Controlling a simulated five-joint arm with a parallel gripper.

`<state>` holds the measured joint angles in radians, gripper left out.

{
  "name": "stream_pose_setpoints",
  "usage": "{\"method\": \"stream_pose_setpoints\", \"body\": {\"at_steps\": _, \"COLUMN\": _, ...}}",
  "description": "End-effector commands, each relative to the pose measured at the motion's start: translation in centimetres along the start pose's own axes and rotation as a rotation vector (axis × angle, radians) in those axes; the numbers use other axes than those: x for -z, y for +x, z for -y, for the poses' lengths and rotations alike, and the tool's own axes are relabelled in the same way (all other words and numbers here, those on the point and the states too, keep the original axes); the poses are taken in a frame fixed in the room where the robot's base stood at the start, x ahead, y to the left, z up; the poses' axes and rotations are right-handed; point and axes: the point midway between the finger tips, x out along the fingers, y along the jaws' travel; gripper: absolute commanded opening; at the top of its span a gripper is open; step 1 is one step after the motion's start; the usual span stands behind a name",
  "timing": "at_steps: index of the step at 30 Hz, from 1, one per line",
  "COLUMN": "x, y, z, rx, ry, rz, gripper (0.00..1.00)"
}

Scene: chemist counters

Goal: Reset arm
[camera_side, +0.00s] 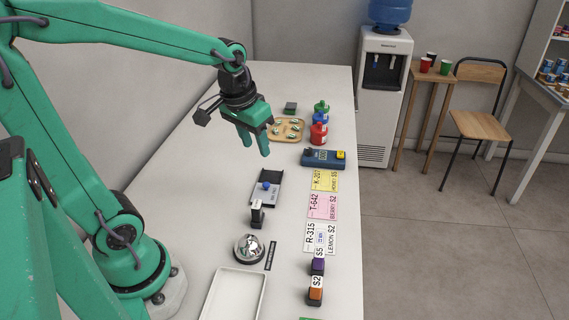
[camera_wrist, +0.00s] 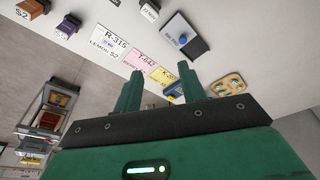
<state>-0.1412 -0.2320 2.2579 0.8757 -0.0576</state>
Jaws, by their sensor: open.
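My green arm reaches from the left over the white counter (camera_side: 190,190) in the side view. My gripper (camera_side: 253,148) hangs above the counter, left of the wooden tray with several green-and-white pieces (camera_side: 289,130). Its two fingers are apart with nothing between them. In the wrist view my gripper (camera_wrist: 160,82) also shows open, its two green fingers pointing toward the counter's cards and tray.
Price cards, yellow (camera_side: 324,181), pink (camera_side: 322,206) and white (camera_side: 320,238), line the counter's right side. Red bottle (camera_side: 318,132), blue device (camera_side: 320,159), silver bell (camera_side: 248,248), white tray (camera_side: 208,313) and a dark-and-grey holder (camera_side: 263,189) stand around. The counter's left-middle is clear.

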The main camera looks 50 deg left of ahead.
Motion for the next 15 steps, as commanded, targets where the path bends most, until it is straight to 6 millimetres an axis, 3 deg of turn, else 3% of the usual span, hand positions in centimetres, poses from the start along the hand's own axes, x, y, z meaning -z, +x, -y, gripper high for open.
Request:
{"method": "stream_pose_setpoints", "body": {"at_steps": 6, "x": -2.5, "y": -2.8, "z": -1.2, "rx": -0.017, "ry": 0.062, "rz": -0.083, "gripper": 0.41}}
{"method": "stream_pose_setpoints", "body": {"at_steps": 15, "x": -6.2, "y": -5.3, "z": -2.2, "rx": -0.042, "ry": 0.142, "rz": -0.188, "gripper": 0.41}}
